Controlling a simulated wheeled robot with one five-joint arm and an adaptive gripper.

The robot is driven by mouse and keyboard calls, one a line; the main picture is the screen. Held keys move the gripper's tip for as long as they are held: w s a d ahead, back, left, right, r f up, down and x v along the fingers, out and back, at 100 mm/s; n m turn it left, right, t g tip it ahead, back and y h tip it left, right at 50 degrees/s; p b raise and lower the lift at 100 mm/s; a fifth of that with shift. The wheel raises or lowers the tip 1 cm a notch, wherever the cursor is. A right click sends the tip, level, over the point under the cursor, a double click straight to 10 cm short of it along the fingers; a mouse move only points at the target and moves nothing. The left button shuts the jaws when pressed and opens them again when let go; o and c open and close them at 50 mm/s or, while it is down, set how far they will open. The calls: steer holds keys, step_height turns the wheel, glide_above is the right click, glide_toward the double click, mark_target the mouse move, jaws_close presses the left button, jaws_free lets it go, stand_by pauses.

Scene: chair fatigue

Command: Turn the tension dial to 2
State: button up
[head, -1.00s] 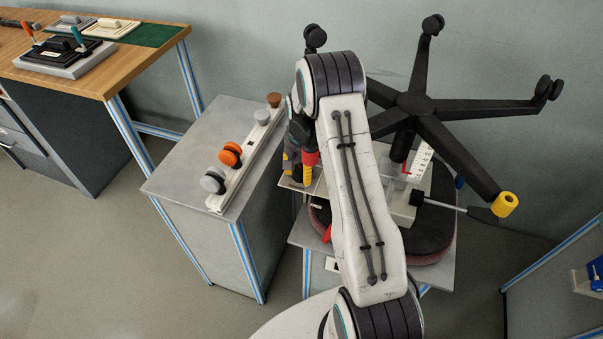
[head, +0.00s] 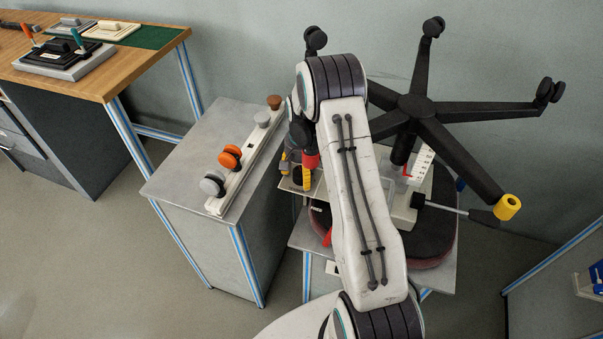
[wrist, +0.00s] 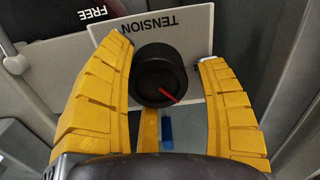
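The tension dial is a round black knob (wrist: 160,76) with a red pointer line, seen in the wrist view on a pale plate (wrist: 190,25) marked TENSION. The pointer runs from near the knob's middle toward its lower right edge in the picture. No scale numbers are readable there. My gripper (wrist: 165,52) is open, with one yellow finger to the left of the knob and one to the right. In the head view my gripper (head: 299,180) is low beside the upturned chair, partly hidden by my arm; the dial cannot be made out there.
The upturned chair's black five-star base (head: 418,105) rises at the right. A grey cabinet (head: 170,185) with a strip of knobs (head: 240,180) stands left. A label marked FREE (wrist: 92,12) is near the left finger.

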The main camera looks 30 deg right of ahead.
mark_target(301, 171)
steer(key=shift+o, duration=0.5)
step_height(301, 171, up, 12)
stand_by(0.5)
stand_by(0.5)
